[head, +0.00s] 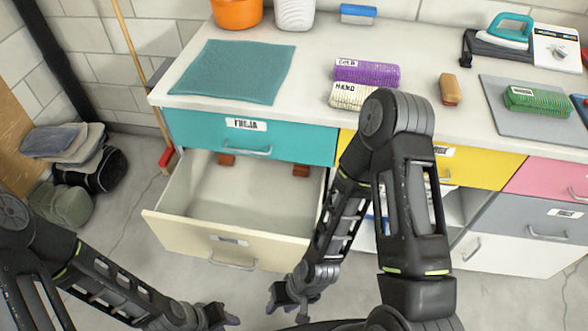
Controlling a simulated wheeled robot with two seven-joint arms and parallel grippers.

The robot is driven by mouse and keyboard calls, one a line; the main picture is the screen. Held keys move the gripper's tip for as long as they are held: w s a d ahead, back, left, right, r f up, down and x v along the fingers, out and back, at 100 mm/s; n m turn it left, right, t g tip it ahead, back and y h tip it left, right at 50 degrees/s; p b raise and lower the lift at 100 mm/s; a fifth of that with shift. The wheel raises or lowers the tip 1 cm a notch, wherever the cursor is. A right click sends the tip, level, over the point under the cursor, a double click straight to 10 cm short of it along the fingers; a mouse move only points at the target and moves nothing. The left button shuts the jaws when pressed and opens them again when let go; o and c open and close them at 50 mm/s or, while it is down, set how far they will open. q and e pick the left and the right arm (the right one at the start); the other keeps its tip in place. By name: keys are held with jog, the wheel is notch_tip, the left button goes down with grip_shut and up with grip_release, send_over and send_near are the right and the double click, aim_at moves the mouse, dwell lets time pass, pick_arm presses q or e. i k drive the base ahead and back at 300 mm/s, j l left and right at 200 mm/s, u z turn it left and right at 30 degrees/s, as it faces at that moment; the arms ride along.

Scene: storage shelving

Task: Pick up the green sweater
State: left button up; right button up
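A green rolled knit item (537,102), which looks like the green sweater, lies on a grey mat at the far right of the counter. It has a white label whose text is too small to read. My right gripper (288,304) points down low in front of the open drawer, far from the green item. Its fingers look spread and nothing shows between them. My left gripper (222,319) is at the bottom edge, left of the right one. Its fingers are too unclear to tell open from shut. No knit item is near either gripper.
A cream drawer (190,229) stands open below the teal drawer (295,143). On the white counter are a teal cloth (235,70), a purple roll (368,72), a white roll (350,95), a brush (450,90) and an iron (508,30). Dark bundles (92,170) lie at left.

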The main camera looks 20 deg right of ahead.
aim_at(516, 97)
jog(key=z, duration=2.3)
